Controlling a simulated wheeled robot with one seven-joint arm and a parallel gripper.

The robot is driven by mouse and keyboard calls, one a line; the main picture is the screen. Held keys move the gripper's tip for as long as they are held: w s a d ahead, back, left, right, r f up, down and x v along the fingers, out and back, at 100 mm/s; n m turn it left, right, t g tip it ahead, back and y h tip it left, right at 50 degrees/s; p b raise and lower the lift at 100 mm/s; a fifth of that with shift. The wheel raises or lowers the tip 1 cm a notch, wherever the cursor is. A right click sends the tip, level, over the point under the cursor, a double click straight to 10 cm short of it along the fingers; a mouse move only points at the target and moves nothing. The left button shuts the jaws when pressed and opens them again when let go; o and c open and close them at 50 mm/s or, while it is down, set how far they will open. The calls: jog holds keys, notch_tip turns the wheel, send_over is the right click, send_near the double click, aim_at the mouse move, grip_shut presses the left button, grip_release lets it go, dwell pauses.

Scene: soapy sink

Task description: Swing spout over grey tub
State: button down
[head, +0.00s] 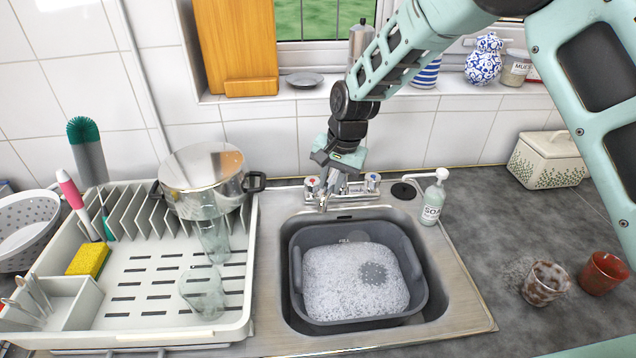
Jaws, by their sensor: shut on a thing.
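The grey tub (297,262) sits in the steel sink basin and holds foamy, soapy water. The tap's spout (323,202) is at the back edge of the sink, between two tap handles (372,180). Its tip shows near the back left of the tub. My gripper (338,172) points down at the tap from above and is shut on the spout. The gripper body hides the upper part of the spout, and the exact grip is too small to see.
A soap bottle (432,198) stands right of the tap. A lidded steel pot (205,178) and a white dish rack (120,335) with glasses are on the left. Two cups (545,283) and a patterned box (548,160) stand on the right counter. Window-sill items are behind my arm.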

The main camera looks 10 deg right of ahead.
jog(key=shift+s+d+n+g+b, duration=0.15)
jog(key=shift+s+d+n+b, duration=0.05)
jog(key=shift+d+n, duration=0.7)
jog(key=shift+s+d+n+g+b, duration=0.15)
jog(key=shift+d+n+g+b, duration=0.1)
jog(key=shift+d+n, duration=0.65)
jog(key=shift+s+d+n+g+b, duration=0.1)
jog(key=shift+s+d+n+b, duration=0.1)
jog(key=shift+d+n, duration=0.7)
jog(key=shift+d, duration=0.25)
jog(key=c, duration=1.3)
grip_release()
jog(key=shift+o, duration=0.2)
jog(key=shift+r, duration=0.15)
jog(key=d+r+b, duration=0.3)
jog(key=r+b, duration=0.1)
jog(key=r, duration=1.3)
jog(key=shift+d, duration=0.2)
jog(key=shift+f, duration=0.1)
